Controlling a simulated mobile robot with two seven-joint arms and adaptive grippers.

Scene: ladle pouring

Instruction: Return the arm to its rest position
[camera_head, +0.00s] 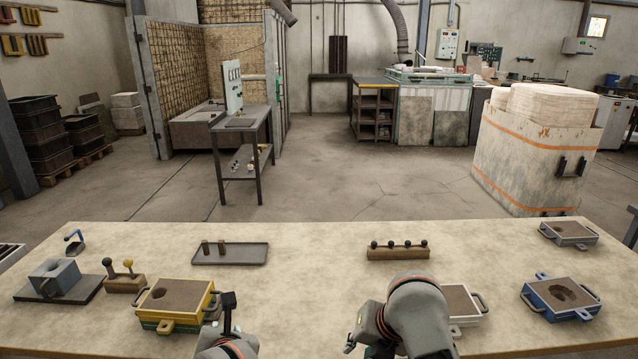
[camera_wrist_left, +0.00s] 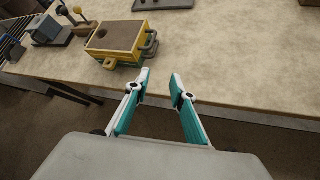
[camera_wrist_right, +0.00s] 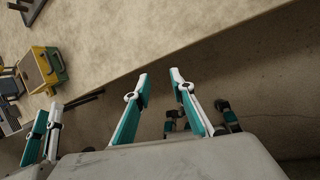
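My left gripper (camera_wrist_left: 160,75) is open and empty in the left wrist view, over the floor just off the table's near edge. My right gripper (camera_wrist_right: 160,77) is open and empty in the right wrist view, also off the near edge. In the head view my right arm comes in at bottom centre and its gripper (camera_head: 350,346) is only partly visible at the bottom edge. It hides part of a grey-white moulding box. My left gripper's fingers are not clear in the head view; they also show at the left of the right wrist view.
On the table (camera_head: 310,300) stand a yellow moulding box (camera_head: 178,299), a blue box with a hollow (camera_head: 560,297), a grey block (camera_head: 54,275), a knobbed rack (camera_head: 124,280), a tray (camera_head: 230,260) and a wooden block with black knobs (camera_head: 398,253). The middle is clear.

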